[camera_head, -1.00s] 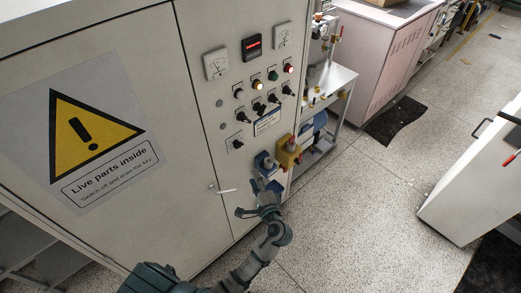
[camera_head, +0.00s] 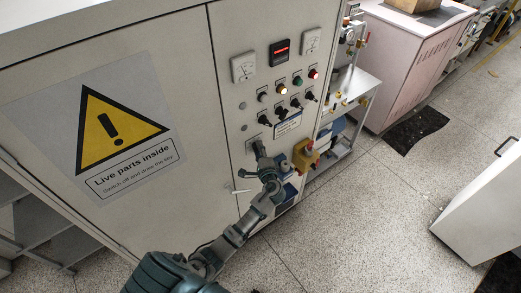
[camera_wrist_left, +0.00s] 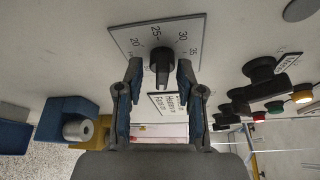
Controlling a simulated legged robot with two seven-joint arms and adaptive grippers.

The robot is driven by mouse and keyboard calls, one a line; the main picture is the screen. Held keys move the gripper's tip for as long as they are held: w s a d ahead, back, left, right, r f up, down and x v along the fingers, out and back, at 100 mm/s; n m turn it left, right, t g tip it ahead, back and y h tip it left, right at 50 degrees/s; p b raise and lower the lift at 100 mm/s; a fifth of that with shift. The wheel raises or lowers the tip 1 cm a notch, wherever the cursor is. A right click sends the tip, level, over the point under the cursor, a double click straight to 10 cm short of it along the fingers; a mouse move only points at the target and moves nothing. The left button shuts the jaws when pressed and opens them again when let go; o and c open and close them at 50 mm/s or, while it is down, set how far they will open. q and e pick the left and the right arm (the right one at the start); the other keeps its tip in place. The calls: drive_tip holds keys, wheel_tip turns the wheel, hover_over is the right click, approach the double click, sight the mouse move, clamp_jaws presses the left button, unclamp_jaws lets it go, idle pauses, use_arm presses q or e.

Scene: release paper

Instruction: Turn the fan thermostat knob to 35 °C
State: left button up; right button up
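In the left wrist view, the fan thermostat knob (camera_wrist_left: 161,74) is black with a bar grip, on a grey dial plate (camera_wrist_left: 128,37) marked 20, 25, 30 and 35. The bar stands roughly in line with the 25 mark; I cannot tell its exact setting. My left gripper (camera_wrist_left: 160,82) is open, with one finger on each side of the knob and gaps showing between. My right gripper is not in view.
Several black switches (camera_head: 282,116) and coloured lamps (camera_head: 298,81) sit above and right of the knob. A yellow box (camera_head: 304,155) and a blue part (camera_wrist_left: 65,117) project from the cabinet nearby. A white door handle (camera_head: 241,191) is low on the cabinet.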

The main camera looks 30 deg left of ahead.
use_arm(q)
drive_tip(key=shift+a+f, duration=0.1)
drive_tip(key=shift+a, duration=0.4)
drive_tip(key=shift+c, duration=0.3)
drive_tip(key=shift+d, duration=0.2)
drive_tip(key=c, duration=0.4)
drive_tip(key=shift+d, duration=0.3)
clamp_jaws()
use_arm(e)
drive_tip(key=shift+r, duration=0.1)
use_arm(q)
drive_tip(key=shift+f, duration=0.1)
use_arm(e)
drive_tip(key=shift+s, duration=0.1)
